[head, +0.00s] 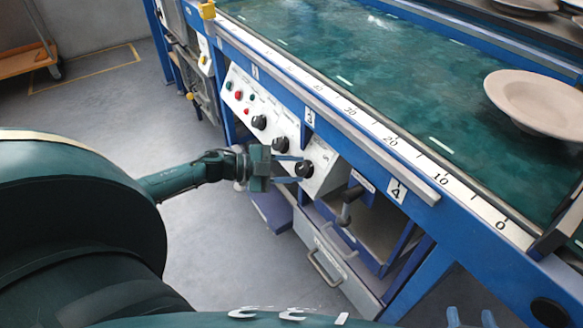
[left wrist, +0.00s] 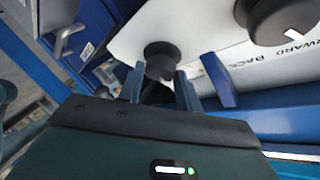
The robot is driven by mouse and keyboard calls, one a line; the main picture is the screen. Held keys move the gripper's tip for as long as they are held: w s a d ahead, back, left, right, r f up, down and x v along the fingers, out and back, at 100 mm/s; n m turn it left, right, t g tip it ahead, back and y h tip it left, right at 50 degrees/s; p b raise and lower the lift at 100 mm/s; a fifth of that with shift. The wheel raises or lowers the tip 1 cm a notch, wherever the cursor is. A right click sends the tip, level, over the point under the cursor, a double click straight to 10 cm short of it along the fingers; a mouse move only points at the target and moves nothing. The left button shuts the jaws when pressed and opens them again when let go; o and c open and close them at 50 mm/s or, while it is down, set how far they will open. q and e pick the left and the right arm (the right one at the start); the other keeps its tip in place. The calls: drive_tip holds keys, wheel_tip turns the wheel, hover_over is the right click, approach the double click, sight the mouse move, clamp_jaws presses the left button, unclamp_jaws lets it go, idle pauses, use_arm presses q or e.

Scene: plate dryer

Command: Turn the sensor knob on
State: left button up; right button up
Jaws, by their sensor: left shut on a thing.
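A sloped white control panel (head: 238,88) on the blue machine carries several black knobs. My left gripper (head: 299,169) is at the lowest, rightmost black knob (head: 306,172), with one finger on each side of it. In the left wrist view the fingers (left wrist: 161,80) are shut on this knob (left wrist: 162,56), whose base sits against the white panel. Its label cannot be read, and its pointer mark is not visible. The blue fingertips of my right gripper (head: 470,318) show at the bottom right, apart, with nothing visible between them.
Two more black knobs, the middle one (head: 280,145) and the upper one (head: 259,122), sit further up the panel. A drawer (head: 335,262) and a dark-handled lever (head: 347,207) are to the right. A plate (head: 540,100) lies on the green belt (head: 400,90).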

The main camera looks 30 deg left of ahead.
use_arm(q)
drive_tip(key=shift+m+g, duration=0.3)
drive_tip(key=shift+m, duration=0.3)
drive_tip(key=o, duration=1)
drive_tip(key=shift+c, duration=0.2)
use_arm(e)
drive_tip(key=shift+s+f, duration=0.1)
use_arm(q)
drive_tip(key=p+v, duration=0.2)
drive_tip(key=v, duration=1.1)
drive_tip(key=shift+p, duration=0.3)
use_arm(e)
drive_tip(key=shift+s+d+r+m+g+h, duration=0.15)
drive_tip(key=shift+s+m+g, duration=0.1)
drive_tip(key=shift+g, duration=0.2)
drive_tip(key=shift+s+r+m+g+h, duration=0.1)
drive_tip(key=shift+s+m+g+h, duration=0.1)
drive_tip(key=shift+g, duration=0.25)
use_arm(q)
drive_tip(key=shift+a, duration=0.1)
